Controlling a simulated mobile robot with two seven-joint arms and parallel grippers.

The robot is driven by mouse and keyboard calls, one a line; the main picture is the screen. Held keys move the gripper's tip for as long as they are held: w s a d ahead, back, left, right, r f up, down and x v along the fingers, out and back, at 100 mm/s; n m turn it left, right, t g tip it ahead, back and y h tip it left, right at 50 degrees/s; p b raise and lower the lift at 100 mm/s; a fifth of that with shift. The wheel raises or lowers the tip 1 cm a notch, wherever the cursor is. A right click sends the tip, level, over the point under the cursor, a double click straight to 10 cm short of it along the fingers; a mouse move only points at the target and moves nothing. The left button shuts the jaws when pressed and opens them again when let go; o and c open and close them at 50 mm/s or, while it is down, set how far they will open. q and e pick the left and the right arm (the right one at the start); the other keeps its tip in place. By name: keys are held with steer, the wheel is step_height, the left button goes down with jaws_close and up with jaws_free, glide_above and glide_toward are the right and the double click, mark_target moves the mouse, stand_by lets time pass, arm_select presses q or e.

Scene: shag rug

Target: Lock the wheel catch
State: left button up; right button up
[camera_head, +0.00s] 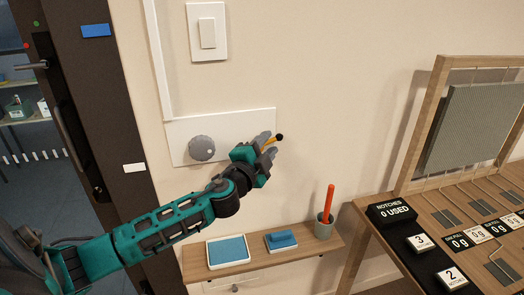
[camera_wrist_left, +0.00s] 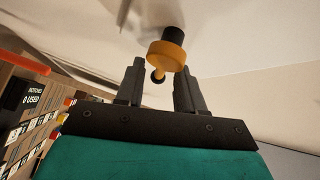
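A white wall panel (camera_head: 225,126) carries a round grey knob (camera_head: 202,148) on its left part. At its right end is an orange lever with a black ball tip (camera_head: 279,137), partly hidden by my left gripper (camera_head: 268,147). I take this lever for the wheel catch. In the left wrist view the catch shows as an orange collar (camera_wrist_left: 166,56) on a black base, with a thin stem and a dark ball. My left fingers are spread on either side of the stem and ball, with a gap visible. My right gripper is not in view.
Below the panel a wooden shelf (camera_head: 262,262) holds a blue-topped tray (camera_head: 228,250), a blue block (camera_head: 281,239) and a cup (camera_head: 323,227) with a red stick. A light switch (camera_head: 207,32) is above. A wooden desk (camera_head: 440,205) stands right. A dark door is left.

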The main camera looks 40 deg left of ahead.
arm_select(q)
steer(key=s+d+b, duration=0.1)
steer(key=s, duration=1.1)
steer(key=shift+s+d+f+b, duration=0.35)
steer(key=shift+d+f+b, duration=0.05)
steer(key=shift+f, duration=0.05)
steer(key=s+d+f+n+g+h, duration=0.1)
steer(key=s+d+f+n+g, duration=0.1)
steer(key=f, duration=0.7)
steer(key=s+d+f+n+g+h, duration=0.2)
steer(key=s+d+f+n+g, duration=0.1)
steer(key=s+d+f, duration=0.3)
steer(key=s+d+f+n+g+h, duration=0.1)
steer(key=s+d+f+n, duration=0.3)
steer(key=d+f, duration=0.4)
step_height(320, 180, down, 4)
steer(key=shift+f+g+h, duration=0.1)
steer(key=shift+g+h, duration=0.3)
steer(key=shift+g, duration=0.5)
